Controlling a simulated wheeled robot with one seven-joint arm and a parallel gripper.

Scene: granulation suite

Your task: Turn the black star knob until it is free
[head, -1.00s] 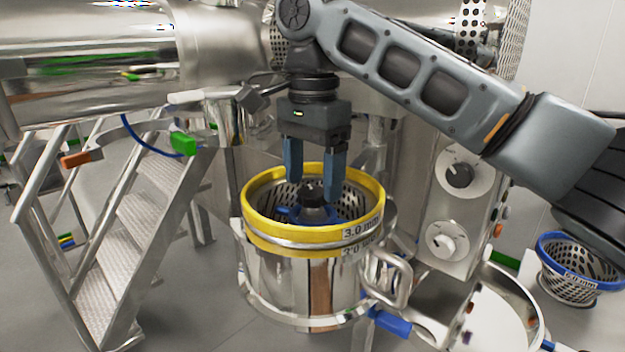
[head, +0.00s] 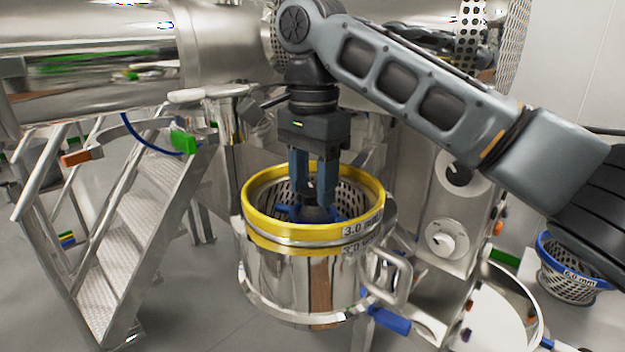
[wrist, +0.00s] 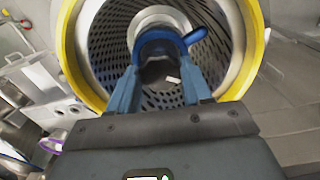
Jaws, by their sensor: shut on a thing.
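My gripper (head: 313,198) points down into the basket with the yellow rim (head: 258,236), marked 3.0 mm. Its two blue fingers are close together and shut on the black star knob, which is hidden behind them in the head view. In the wrist view the fingertips (wrist: 160,70) meet around the dark knob at the middle of the basket, just at the blue part (wrist: 192,37) with its arm sticking out to the right. The blue part also shows low in the basket in the head view (head: 288,212). I cannot tell how far the knob is turned.
The basket sits in a steel housing (head: 290,285) with a looped handle (head: 393,280). A control panel with dials (head: 440,240) stands close on the right. A blue-rimmed basket (head: 568,280) is at far right. Metal steps (head: 125,235) stand on the left.

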